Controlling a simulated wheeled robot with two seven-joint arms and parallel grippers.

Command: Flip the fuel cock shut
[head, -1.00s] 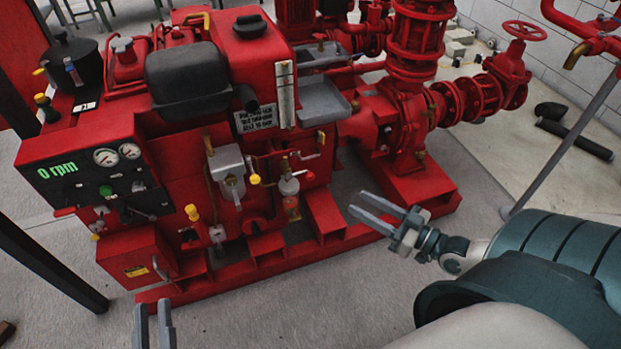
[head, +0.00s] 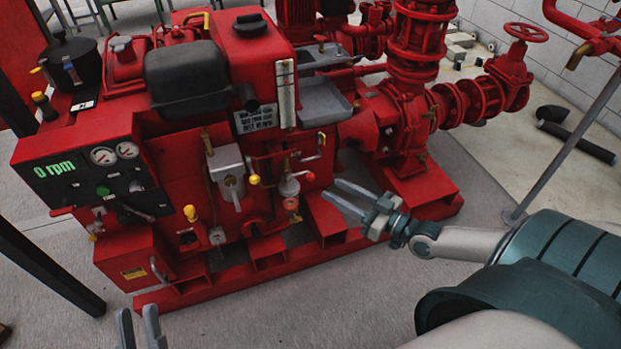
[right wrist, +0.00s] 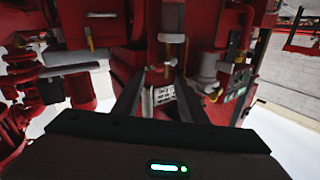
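The red pumpset's engine (head: 190,180) stands ahead. On its front face are a small yellow-tipped lever (head: 254,180) on thin pipework, beside a grey filter housing (head: 226,160), and another yellow-ended handle (head: 321,139) further right. I cannot tell for certain which is the fuel cock. My right gripper (head: 330,189) is open and empty, in front of the engine, below and to the right of these fittings and apart from them. Its spread fingers also show in the right wrist view (right wrist: 157,92). My left gripper (head: 137,311) is open and empty at the bottom edge, low left.
A panel reading 0 rpm (head: 75,175) is on the engine's left end. A red base frame (head: 220,280) runs along the floor. A grey tray (head: 323,103) juts out at upper right. A slanted grey pole (head: 565,145) stands at right. Floor in front is clear.

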